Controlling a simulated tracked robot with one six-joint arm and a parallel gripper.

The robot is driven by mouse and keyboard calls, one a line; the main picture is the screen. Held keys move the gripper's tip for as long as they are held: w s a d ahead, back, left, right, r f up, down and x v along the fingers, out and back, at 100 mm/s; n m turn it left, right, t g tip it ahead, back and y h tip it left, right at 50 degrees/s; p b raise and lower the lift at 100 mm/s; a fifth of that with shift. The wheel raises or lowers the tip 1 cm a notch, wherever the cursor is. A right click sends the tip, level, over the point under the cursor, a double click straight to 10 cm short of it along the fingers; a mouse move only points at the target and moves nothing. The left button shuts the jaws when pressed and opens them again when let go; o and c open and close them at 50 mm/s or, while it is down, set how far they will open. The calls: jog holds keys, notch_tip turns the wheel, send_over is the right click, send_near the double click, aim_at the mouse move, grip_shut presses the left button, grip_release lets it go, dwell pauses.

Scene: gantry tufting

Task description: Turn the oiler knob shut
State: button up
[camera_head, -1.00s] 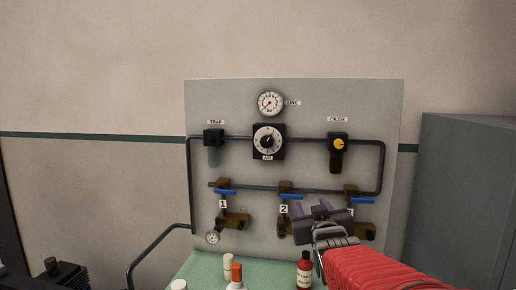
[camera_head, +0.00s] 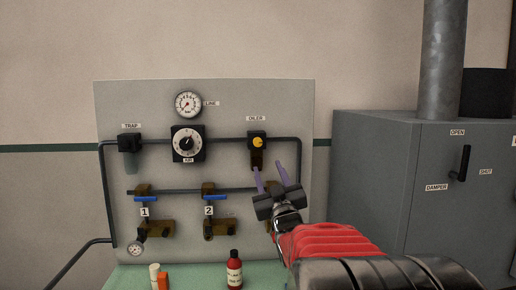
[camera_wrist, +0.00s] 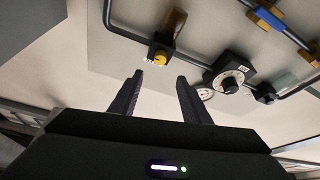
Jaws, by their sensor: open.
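The oiler knob (camera_head: 257,142) is a small yellow disc on a black block at the upper right of the grey panel, under an OILER label. An amber bowl (camera_head: 257,160) hangs below it. In the wrist view the yellow knob (camera_wrist: 160,57) shows beyond and between the fingertips, near the left one. My gripper (camera_head: 272,172) is open and empty. In the head view its two purple fingers point up, just below and right of the knob, and appear apart from it. The knob's fine marking is too small to read.
The panel (camera_head: 300,110) also carries a line gauge (camera_head: 188,105), an AIR dial (camera_head: 188,144), a trap (camera_head: 129,143), pipes and blue-handled valves (camera_head: 215,198). Bottles (camera_head: 234,270) stand on the green bench below. A grey cabinet (camera_head: 380,160) with a damper handle stands at right.

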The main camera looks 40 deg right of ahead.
aim_at(259, 144)
jog(key=x, duration=1.3)
jog(key=shift+w+d, duration=0.2)
jog(key=shift+w, duration=0.1)
jog(key=shift+c, duration=0.5)
jog(key=c, duration=0.9)
